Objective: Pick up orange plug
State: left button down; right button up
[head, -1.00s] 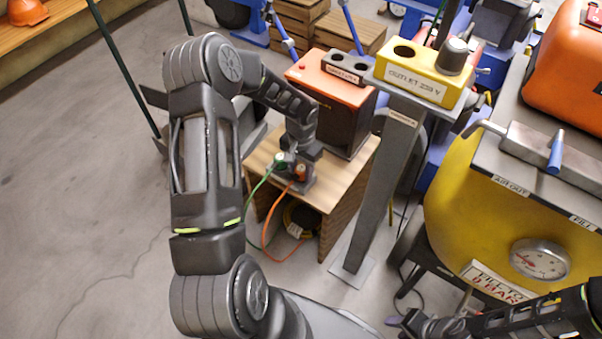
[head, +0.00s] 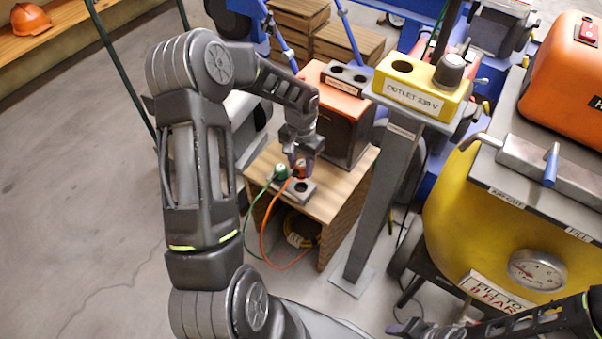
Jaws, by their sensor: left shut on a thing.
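The orange plug (head: 300,173) is between the fingers of my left gripper (head: 302,169), which is shut on it. They are at the grey socket block (head: 304,193) on the small wooden stand. The plug appears slightly above the block, but the fingers partly hide it. Its orange cable (head: 263,225) hangs over the stand's left edge. A green plug (head: 281,173) with a green cable is just left of the orange one. My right gripper (head: 400,328) is at the bottom edge, far from the plugs, and too dark to read.
An orange-topped box (head: 340,105) stands behind the block on the wooden stand (head: 347,178). A grey post with a yellow outlet box (head: 420,85) rises just to the right. The yellow tank (head: 455,215) fills the right side. Open floor lies left.

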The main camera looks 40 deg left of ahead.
pick_arm(q)
jog(key=shift+r, duration=1.35)
